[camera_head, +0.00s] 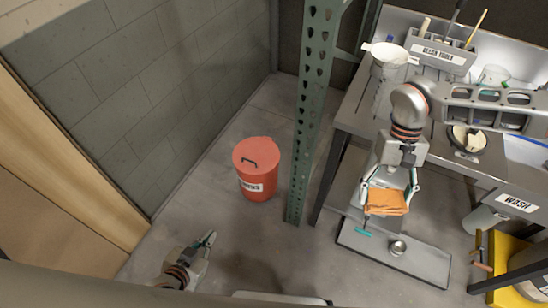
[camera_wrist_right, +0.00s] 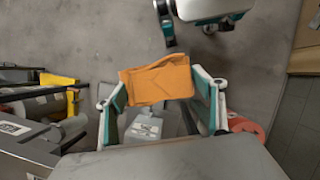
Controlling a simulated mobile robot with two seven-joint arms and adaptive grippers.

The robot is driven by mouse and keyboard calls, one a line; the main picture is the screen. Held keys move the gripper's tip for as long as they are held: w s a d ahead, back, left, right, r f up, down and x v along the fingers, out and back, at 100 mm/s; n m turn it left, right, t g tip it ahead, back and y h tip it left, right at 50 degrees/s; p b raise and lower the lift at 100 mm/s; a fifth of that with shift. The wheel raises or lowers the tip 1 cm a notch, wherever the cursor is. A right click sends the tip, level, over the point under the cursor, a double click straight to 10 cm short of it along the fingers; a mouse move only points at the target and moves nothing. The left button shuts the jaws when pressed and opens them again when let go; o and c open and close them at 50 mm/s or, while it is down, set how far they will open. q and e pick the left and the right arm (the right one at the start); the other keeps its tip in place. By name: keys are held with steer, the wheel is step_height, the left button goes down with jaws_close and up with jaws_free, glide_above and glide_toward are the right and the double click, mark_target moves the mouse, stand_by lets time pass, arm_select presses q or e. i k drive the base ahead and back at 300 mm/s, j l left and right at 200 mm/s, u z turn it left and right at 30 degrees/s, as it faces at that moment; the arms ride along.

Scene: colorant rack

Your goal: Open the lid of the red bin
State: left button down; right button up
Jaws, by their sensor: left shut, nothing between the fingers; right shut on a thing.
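The red bin (camera_head: 258,186) stands on the floor by the grey block wall, with a white label on its front. Its red lid (camera_head: 256,152) is on top and looks closed, with a dark handle on it. In the right wrist view, part of the red bin (camera_wrist_right: 246,126) shows behind a finger. My left gripper (camera_head: 210,238) is shut and empty, lower left of the bin and apart from it. My right gripper (camera_head: 389,190) is shut on an orange cloth (camera_head: 387,202), right of the bin beyond the green post. The cloth also shows between the fingers in the wrist view (camera_wrist_right: 158,82).
A green perforated post (camera_head: 303,150) stands just right of the bin. Floor before the bin is clear.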

mark_target(257, 156)
steer(key=i+j+z, duration=0.1)
steer(key=j+z, duration=0.25)
steer(key=j, duration=0.35)
steer(key=j+z, duration=0.35)
steer(key=j, duration=0.4)
